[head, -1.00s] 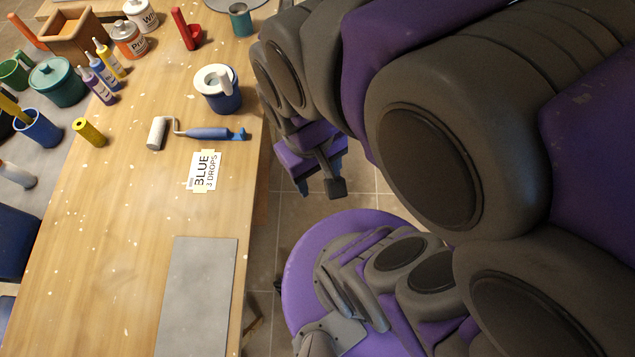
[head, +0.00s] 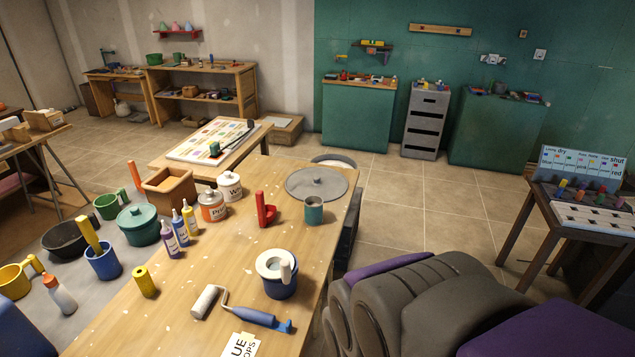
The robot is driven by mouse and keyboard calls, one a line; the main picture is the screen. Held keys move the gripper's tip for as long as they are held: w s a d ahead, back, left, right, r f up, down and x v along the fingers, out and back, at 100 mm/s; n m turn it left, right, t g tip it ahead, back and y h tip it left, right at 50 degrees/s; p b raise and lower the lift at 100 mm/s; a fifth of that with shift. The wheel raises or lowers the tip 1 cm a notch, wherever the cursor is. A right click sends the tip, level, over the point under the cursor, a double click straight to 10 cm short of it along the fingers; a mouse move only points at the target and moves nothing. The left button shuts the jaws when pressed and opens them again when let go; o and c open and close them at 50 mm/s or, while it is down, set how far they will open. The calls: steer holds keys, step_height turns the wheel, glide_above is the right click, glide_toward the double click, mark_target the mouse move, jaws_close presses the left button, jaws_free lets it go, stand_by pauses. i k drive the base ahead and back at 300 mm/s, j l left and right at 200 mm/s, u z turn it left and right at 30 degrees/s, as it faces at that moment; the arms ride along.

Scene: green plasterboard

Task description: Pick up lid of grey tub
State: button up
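A round grey lid (head: 316,183) with a small knob on top lies at the far right corner of the wooden table. A curved grey rim (head: 334,160) shows just behind it, past the table edge; it may be the grey tub, but most of it is hidden. My arm's dark grey and purple links fill the lower right. My gripper is out of view.
A teal cup (head: 314,211) stands close in front of the lid, and a red holder (head: 265,210) is to its left. A blue pot (head: 279,274) and a paint roller (head: 240,312) are nearer. The tiled floor (head: 440,220) to the right is open.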

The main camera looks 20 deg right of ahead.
mark_target(331, 185)
steer(key=i+l+z, duration=0.15)
steer(key=i+l, duration=1.2)
steer(key=i+l+u, duration=0.2)
steer(key=l, duration=1.1)
steer(key=k+l+u, duration=0.25)
steer(key=k+l, duration=0.45)
